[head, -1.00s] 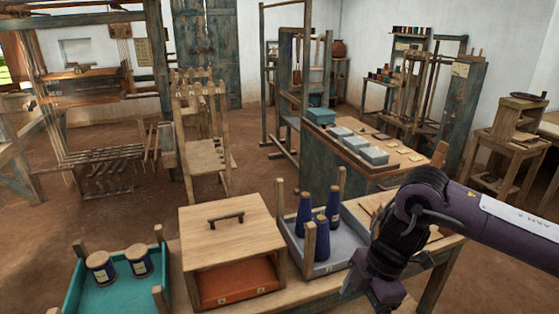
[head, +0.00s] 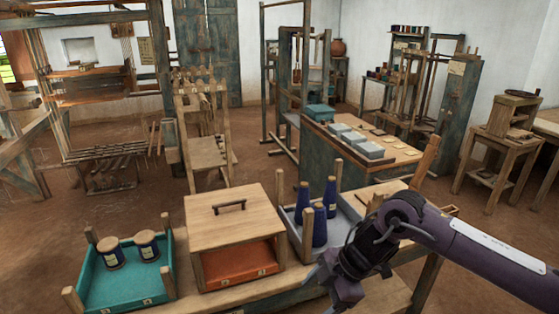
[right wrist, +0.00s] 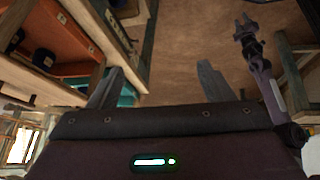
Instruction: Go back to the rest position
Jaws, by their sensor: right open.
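My right gripper (head: 328,292) is at the lower right of the head view, in front of the grey tray at the table's near side. In the right wrist view its two fingers (right wrist: 158,88) stand wide apart with nothing between them. My left gripper is outside the head view. A dark arm with a gripper (right wrist: 246,25), which looks like my left one, shows small at the upper right of the right wrist view; its jaws are too small to judge.
The near table bears a teal tray (head: 88,294) with two spools (head: 148,245), a wooden box (head: 235,205) with an orange tray (head: 240,284) under its lid, and a grey tray (head: 345,222) with blue cones (head: 319,225). Another table (head: 345,150) stands behind. Floor is open at right (head: 470,205).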

